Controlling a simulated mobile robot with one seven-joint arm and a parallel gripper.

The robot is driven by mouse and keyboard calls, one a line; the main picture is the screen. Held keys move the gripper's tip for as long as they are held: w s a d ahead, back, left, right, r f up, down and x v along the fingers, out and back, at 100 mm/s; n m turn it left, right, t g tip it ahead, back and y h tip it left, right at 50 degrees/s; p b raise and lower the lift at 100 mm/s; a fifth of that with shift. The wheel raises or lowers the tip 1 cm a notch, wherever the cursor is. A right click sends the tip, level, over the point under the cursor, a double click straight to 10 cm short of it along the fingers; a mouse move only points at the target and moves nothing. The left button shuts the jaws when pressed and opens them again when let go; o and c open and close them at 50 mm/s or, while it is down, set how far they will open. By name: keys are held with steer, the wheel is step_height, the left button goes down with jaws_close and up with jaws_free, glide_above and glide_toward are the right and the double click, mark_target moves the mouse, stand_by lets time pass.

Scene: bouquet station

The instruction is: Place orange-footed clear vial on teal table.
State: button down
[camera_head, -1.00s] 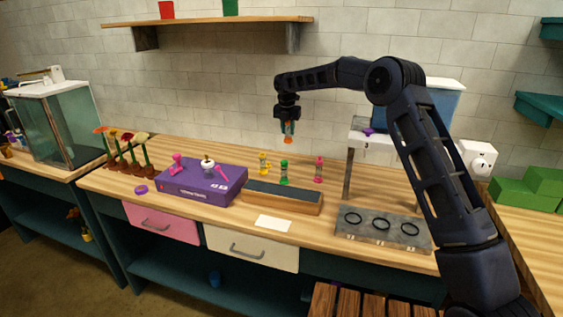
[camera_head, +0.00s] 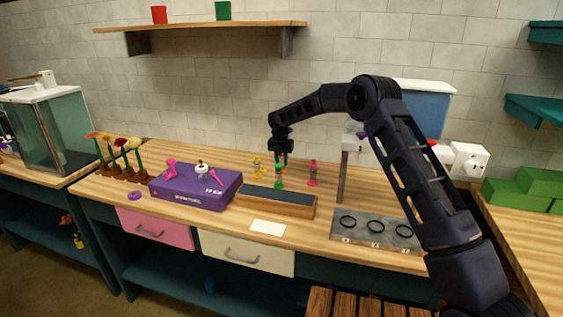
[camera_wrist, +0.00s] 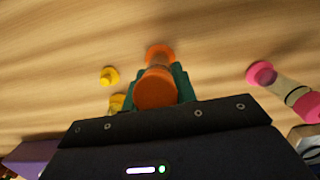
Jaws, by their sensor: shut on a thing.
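My gripper (camera_head: 282,160) is low over the wooden top of the teal table (camera_head: 112,193), among the small vials. It is shut on the orange-footed clear vial (camera_wrist: 155,88), whose orange ends show between the green fingertips in the wrist view. The vial looks roughly upright. Whether its foot touches the wood I cannot tell. A yellow vial (camera_head: 259,168) stands to the left, a green vial (camera_head: 279,182) just in front, and a pink vial (camera_head: 313,174) to the right. The yellow (camera_wrist: 110,76) and pink (camera_wrist: 262,73) ones also show in the wrist view.
A wooden tray with a dark top (camera_head: 270,200) lies in front of the vials. A purple box (camera_head: 195,190) with small items on it is left. A metal stand (camera_head: 343,175) and a grey plate with black rings (camera_head: 375,228) are right. A shelf (camera_head: 200,27) hangs above.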

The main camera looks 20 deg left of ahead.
steer(key=shift+f, duration=0.15)
steer(key=shift+f, duration=0.15)
steer(key=c, duration=1.1)
jaws_free()
steer(key=r, duration=0.4)
steer(key=s+r, duration=0.1)
steer(key=r, duration=0.7)
steer(key=shift+s+r, duration=0.1)
steer(key=shift+s, duration=0.3)
